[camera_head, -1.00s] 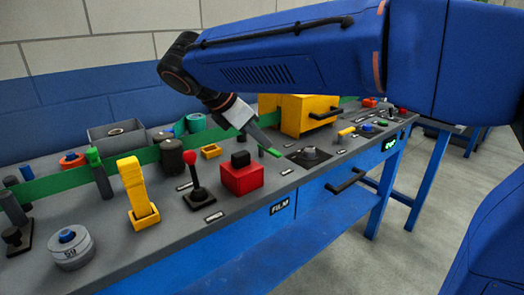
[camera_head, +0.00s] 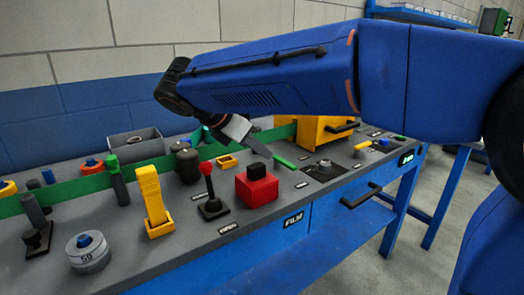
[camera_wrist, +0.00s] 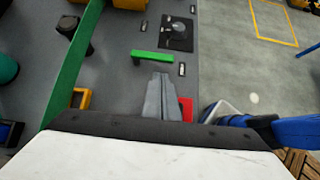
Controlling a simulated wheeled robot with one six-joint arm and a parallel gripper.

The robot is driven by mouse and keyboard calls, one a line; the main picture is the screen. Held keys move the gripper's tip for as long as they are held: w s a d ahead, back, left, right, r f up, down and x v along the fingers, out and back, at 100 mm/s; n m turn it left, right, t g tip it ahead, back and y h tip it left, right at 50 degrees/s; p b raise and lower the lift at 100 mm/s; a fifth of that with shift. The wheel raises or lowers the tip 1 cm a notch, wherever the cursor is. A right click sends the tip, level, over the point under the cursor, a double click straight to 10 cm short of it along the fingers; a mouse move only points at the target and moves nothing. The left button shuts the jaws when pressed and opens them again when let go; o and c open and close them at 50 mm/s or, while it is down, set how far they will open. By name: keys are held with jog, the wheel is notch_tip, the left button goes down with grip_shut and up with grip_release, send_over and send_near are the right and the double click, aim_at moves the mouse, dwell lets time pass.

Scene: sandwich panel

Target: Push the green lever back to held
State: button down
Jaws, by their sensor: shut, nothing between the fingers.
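The green lever (camera_head: 285,162) is a short green bar low on the grey bench top, right of the red block with a black knob (camera_head: 257,187). In the wrist view the green lever (camera_wrist: 152,56) lies crosswise just ahead of the fingertips. My gripper (camera_head: 268,155) reaches down from the upper left, its grey fingers together and empty. In the wrist view my gripper (camera_wrist: 161,76) has a small gap between its tips and the lever; whether they touch is hard to tell in the head view.
A yellow box (camera_head: 312,131) with a black handle stands behind the lever. A dark square plate with a round knob (camera_head: 324,168) is to its right. A red-balled joystick (camera_head: 208,180) and a yellow lever (camera_head: 152,195) stand to the left. A green rail (camera_head: 92,184) runs along the bench.

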aim_at(287, 167)
jog(key=x, duration=0.7)
jog(key=shift+w+d+f, duration=0.1)
jog(key=shift+d+f, duration=0.05)
jog(key=shift+d, duration=0.1)
jog(key=shift+d+n+t+y, duration=0.4)
jog(key=shift+d+n+t, duration=0.15)
jog(key=shift+n, duration=0.35)
jog(key=d+n+t+y, duration=0.1)
jog(key=d+n+y, duration=0.1)
jog(key=n, duration=0.1)
jog(key=shift+w+t, duration=0.25)
jog(key=shift+t, duration=0.1)
jog(key=n+y, duration=0.1)
jog(key=d+n+y, duration=0.1)
jog(key=n, duration=0.1)
jog(key=shift+w+d+t, duration=0.25)
jog(key=shift+w+t, duration=0.15)
jog(key=shift+w+d+n+y, duration=0.35)
jog(key=shift+n+y, duration=0.2)
jog(key=shift+n, duration=0.15)
jog(key=shift+w+d+n+y, duration=0.2)
jog(key=shift+w+n+y, duration=0.1)
jog(key=shift+n+y, duration=0.35)
jog(key=shift+w+d, duration=0.3)
jog(key=shift+w, duration=0.25)
jog(key=shift+w+d, duration=0.25)
jog(key=shift+w, duration=0.3)
jog(key=shift+w+d, duration=0.15)
jog(key=shift+w, duration=0.85)
jog(key=shift+w, duration=0.15)
